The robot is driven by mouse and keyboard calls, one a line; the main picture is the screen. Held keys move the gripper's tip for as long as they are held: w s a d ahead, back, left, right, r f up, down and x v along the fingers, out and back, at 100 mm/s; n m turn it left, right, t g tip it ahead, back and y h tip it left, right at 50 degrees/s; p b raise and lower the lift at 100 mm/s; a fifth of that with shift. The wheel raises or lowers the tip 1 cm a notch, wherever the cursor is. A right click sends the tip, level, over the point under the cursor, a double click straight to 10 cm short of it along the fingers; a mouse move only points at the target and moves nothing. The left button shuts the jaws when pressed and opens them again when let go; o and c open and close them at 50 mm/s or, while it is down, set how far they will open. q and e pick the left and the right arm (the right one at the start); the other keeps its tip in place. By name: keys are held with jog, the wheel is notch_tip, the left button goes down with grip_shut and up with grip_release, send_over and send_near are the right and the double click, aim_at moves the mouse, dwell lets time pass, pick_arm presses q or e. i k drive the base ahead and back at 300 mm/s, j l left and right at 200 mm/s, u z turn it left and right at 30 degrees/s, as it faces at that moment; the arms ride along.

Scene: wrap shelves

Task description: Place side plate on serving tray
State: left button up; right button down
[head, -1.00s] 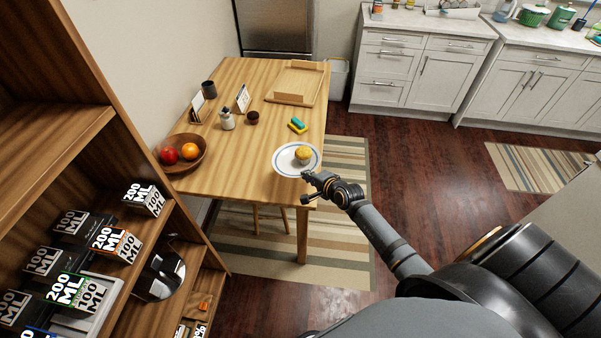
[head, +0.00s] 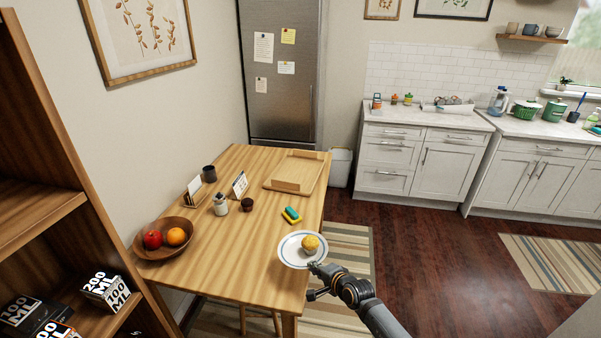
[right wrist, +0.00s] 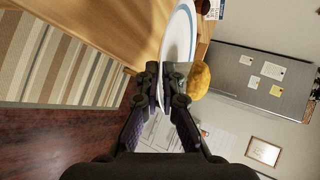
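The side plate (head: 289,257) is white with a blue ring and carries a muffin (head: 310,244). It is at the right edge of the wooden table, partly past that edge in the head view; I cannot tell if it is raised. My right gripper (head: 318,268) is at its near rim. In the right wrist view, the fingers (right wrist: 166,85) are closed on the rim of the plate (right wrist: 181,35), with the muffin (right wrist: 199,80) beside them. The wooden serving tray (head: 279,184) lies at the table's far end. My left gripper is out of view.
A shelf (head: 40,205) stands at left. Floor at right is clear.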

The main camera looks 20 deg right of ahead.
aim_at(297, 174)
jog(key=i+l+u, duration=0.15)
jog(key=l+u, duration=0.2)
jog(key=l, duration=1.05)
jog(key=l+u, duration=0.35)
jog(key=l, duration=1.1)
jog(key=i+l+u, duration=0.35)
jog(key=i+l, duration=0.6)
